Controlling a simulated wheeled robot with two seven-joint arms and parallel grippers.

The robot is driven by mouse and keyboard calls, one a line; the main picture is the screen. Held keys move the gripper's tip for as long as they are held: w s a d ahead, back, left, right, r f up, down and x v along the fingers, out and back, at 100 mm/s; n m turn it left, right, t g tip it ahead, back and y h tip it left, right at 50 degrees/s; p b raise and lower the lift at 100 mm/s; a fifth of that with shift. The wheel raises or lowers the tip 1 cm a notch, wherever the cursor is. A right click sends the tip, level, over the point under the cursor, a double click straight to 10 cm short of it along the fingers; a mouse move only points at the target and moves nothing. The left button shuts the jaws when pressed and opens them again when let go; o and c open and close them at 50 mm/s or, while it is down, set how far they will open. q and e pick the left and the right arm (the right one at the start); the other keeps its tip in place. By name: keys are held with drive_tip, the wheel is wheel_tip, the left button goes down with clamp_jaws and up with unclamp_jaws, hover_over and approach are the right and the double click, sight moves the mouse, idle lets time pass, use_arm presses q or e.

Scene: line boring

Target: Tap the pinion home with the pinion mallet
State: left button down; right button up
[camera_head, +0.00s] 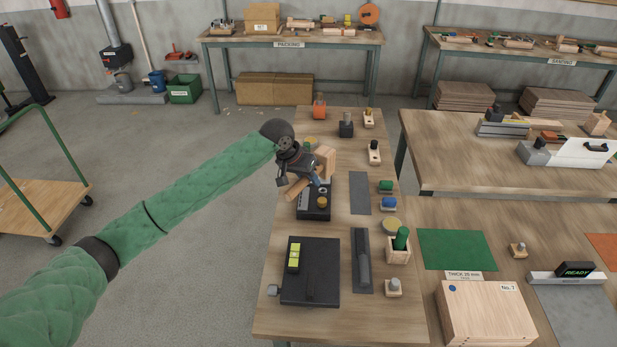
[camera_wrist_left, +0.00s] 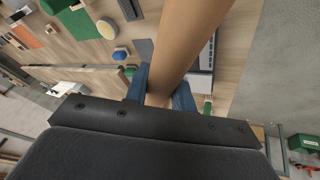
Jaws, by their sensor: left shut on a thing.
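My left gripper (camera_head: 312,178) is above the left edge of the workbench (camera_head: 340,225), at the end of the green-sleeved arm. It is shut on the pinion mallet (camera_head: 325,157), whose pale wooden block shows beside the gripper in the head view. In the left wrist view the blue fingers (camera_wrist_left: 160,92) clasp a thick wooden handle (camera_wrist_left: 192,45). A black fixture (camera_head: 314,212) stands on the bench just below the gripper, with a small round part (camera_head: 322,202) on top. I cannot tell whether that part is the pinion; the gripper and mallet partly cover the fixture. My right gripper is out of view.
A black plate (camera_head: 318,265) with a yellow-green level lies nearer. Grey mats, coloured knobs and a wooden holder (camera_head: 398,252) with a green cylinder line the bench's right side. An orange cup (camera_head: 320,107) is at the far end.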

use_arm(q)
drive_tip(key=shift+a+f, duration=0.1)
drive_tip(key=shift+f, duration=3.35)
wheel_tip(320, 180, up, 4)
drive_tip(key=shift+f+p, duration=0.2)
drive_tip(key=shift+p, duration=0.3)
